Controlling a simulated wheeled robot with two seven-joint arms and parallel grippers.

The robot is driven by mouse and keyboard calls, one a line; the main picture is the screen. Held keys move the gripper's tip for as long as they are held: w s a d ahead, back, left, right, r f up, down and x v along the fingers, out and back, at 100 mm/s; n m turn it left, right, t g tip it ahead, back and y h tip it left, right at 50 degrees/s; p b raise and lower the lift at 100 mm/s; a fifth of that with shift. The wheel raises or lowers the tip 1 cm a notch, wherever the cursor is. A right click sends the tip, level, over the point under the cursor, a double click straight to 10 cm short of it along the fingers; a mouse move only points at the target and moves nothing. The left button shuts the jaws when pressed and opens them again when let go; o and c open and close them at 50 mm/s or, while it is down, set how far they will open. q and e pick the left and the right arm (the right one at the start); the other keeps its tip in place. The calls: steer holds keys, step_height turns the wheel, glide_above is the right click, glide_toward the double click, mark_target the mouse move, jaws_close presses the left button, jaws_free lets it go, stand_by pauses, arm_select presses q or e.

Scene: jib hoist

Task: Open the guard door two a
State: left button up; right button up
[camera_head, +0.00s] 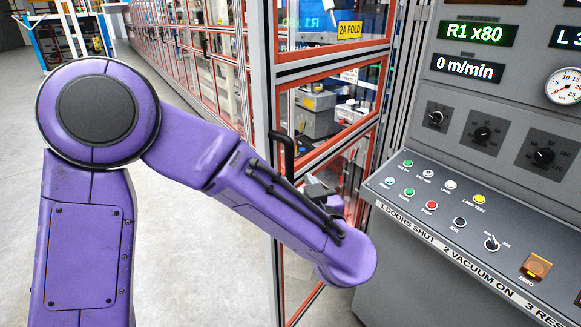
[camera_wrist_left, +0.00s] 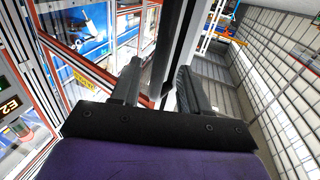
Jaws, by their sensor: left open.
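Guard door 2A is a red-and-grey framed clear panel (camera_head: 330,62) with a yellow "2A FOLD" label (camera_head: 349,29), left of the console in the head view. The yellow label also shows in the left wrist view (camera_wrist_left: 83,79). A black upright handle (camera_head: 287,152) stands out from the door's left edge. My left gripper (camera_head: 318,188) is near the handle, mostly hidden by my purple arm. In the left wrist view its fingers (camera_wrist_left: 158,70) are apart, with the dark handle bar (camera_wrist_left: 163,45) between them. I cannot tell whether they touch it. My right gripper is out of view.
A grey control console (camera_head: 455,215) with buttons, dials and displays stands close on the right. More red-framed guard panels (camera_head: 205,70) run away along the line to the left. The grey floor (camera_head: 205,220) left of the door is clear. A blue-and-yellow frame stands far left.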

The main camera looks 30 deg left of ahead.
mark_target(290, 174)
arm_select(q)
steer(key=p+x, duration=0.1)
steer(key=x, duration=0.4)
steer(key=shift+s+a+r, duration=0.1)
steer(key=shift+s, duration=0.05)
steer(key=shift+w+a, duration=0.25)
jaws_close()
